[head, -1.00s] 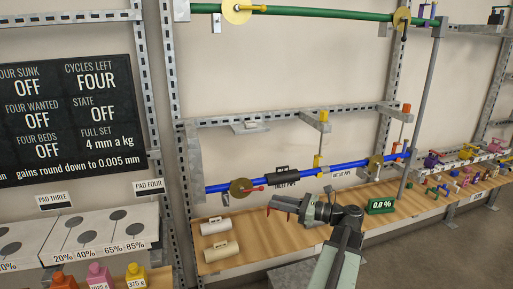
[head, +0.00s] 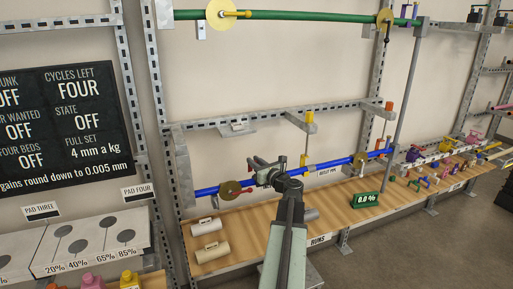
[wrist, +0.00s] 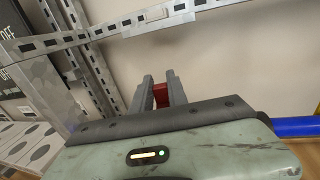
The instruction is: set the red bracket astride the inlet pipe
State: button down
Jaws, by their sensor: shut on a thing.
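My gripper (wrist: 160,88) is shut on the red bracket (wrist: 161,96), seen between the two grey fingers in the wrist view. Much of the bracket is hidden by the fingers, and I cannot make it out in the head view. The blue pipe (head: 207,191) runs along the wall above the wooden shelf, with a label (head: 330,170) reading "... PIPE" whose first word is unclear. In the head view my gripper (head: 259,162) overlaps the pipe's middle; I cannot tell whether they touch. The blue pipe also shows in the wrist view (wrist: 297,126), at the right edge.
A green pipe (head: 290,15) runs above.

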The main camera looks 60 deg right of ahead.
jog(key=shift+w+d+f+m+g+h+b, duration=0.3)
jog(key=shift+d+f+h+b, duration=0.25)
jog(key=shift+f+b, duration=0.5)
jog(key=shift+w+d+f+m+g+h+b, duration=0.15)
jog(key=shift+d+f+m+g+h+b, duration=0.25)
jog(key=shift+f+b, duration=0.6)
jog(key=shift+w+d+f+m+g+h+b, duration=0.35)
jog(key=shift+d+f+h+b, duration=0.3)
jog(key=shift+b, duration=0.6)
jog(key=shift+s+f+b, duration=0.1)
jog(key=shift+f+b, duration=0.25)
jog(key=shift+f, duration=0.15)
jog(key=c, duration=1.2)
grip_release()
jog(key=shift+c, duration=0.2)
jog(key=v, duration=0.7)
jog(key=shift+s, duration=0.35)
